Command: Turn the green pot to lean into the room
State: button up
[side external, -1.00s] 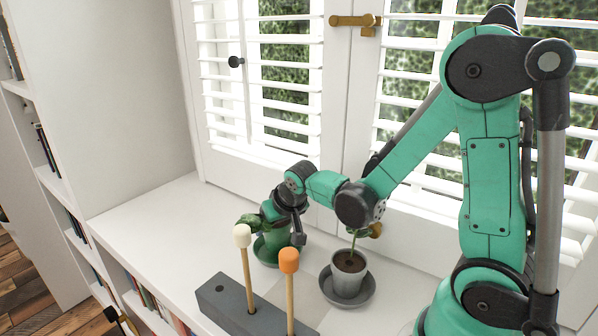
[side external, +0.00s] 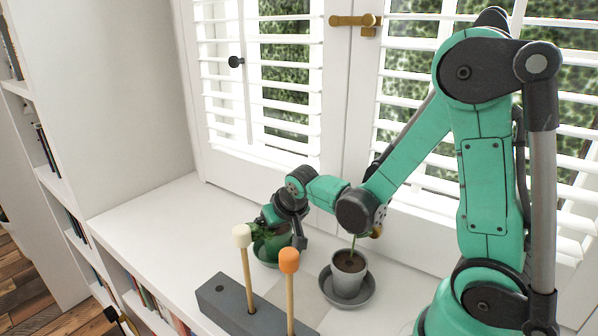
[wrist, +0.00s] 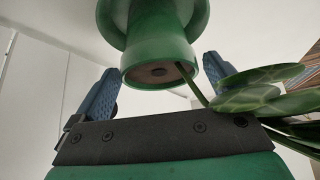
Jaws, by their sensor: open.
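The green pot (side external: 273,248) stands in a green saucer (side external: 262,256) on the white sill, partly hidden behind my gripper (side external: 283,229) in the side view. Its leaves (side external: 262,232) show on the left of the pot, low and towards the camera. In the wrist view the pot (wrist: 158,52) sits between the two blue fingers of my gripper (wrist: 161,68), which are open with a visible gap on each side. Brown soil shows in the pot's mouth. A stem bends from it to broad leaves (wrist: 262,93) at the right, beside the right finger.
A grey pot (side external: 347,281) with a plant stands in a grey saucer to the right, under my forearm. A grey block (side external: 232,302) holding rods with a cream knob (side external: 241,236) and an orange knob (side external: 289,260) is in front. Shuttered windows (side external: 290,100) stand behind.

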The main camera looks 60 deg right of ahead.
jog(key=s+a+r+n+t+y, duration=0.1)
jog(key=s+a+r+n+y, duration=0.1)
jog(key=s+a+r+n, duration=0.2)
jog(key=s+a+r, duration=0.3)
jog(key=s+r, duration=0.1)
jog(key=shift+r+n+y, duration=0.3)
jog(key=shift+r+n, duration=0.1)
